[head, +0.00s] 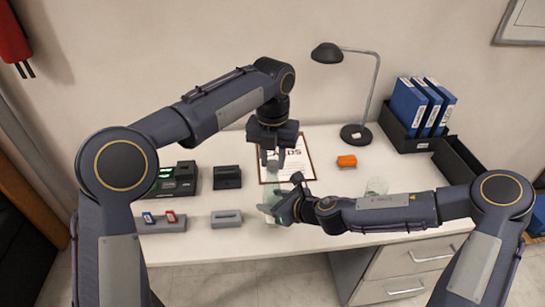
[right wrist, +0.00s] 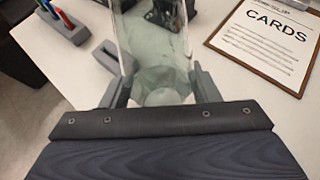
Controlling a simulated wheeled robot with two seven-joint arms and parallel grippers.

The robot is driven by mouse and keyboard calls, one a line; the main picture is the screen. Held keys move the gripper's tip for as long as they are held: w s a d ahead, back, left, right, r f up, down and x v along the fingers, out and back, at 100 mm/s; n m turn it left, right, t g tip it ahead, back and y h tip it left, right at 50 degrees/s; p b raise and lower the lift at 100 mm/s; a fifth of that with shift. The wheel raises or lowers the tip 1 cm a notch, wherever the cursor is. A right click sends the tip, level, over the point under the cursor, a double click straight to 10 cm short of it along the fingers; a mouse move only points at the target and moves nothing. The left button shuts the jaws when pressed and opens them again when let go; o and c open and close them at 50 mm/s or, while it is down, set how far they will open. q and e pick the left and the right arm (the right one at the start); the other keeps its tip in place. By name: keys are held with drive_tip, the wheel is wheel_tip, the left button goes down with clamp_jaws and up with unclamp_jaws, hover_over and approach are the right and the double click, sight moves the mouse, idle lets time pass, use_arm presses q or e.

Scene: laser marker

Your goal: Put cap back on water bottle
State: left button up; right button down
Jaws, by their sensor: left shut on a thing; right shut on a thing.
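The clear, pale green water bottle (head: 271,209) is near the front edge of the desk in the head view. My right gripper (head: 283,205) is shut on it from the right. In the right wrist view the see-through bottle (right wrist: 150,60) sits between both fingers. My left gripper (head: 272,163) points down, a little above and behind the bottle in the head view. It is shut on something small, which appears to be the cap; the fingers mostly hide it. The left gripper looks apart from the bottle, but the exact gap cannot be told.
A clipboard marked CARDS (head: 298,165) lies behind the grippers. Dark devices (head: 178,181) and grey holders (head: 226,219) stand left. A lamp (head: 356,133) and blue binders (head: 408,104) are at the back.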

use_arm(q)
drive_tip(key=m, duration=0.3)
drive_tip(key=shift+w, duration=0.1)
drive_tip(key=o, duration=0.9)
drive_tip(key=shift+o, duration=0.2)
drive_tip(key=shift+r, duration=2.3)
drive_tip(key=shift+c, duration=0.4)
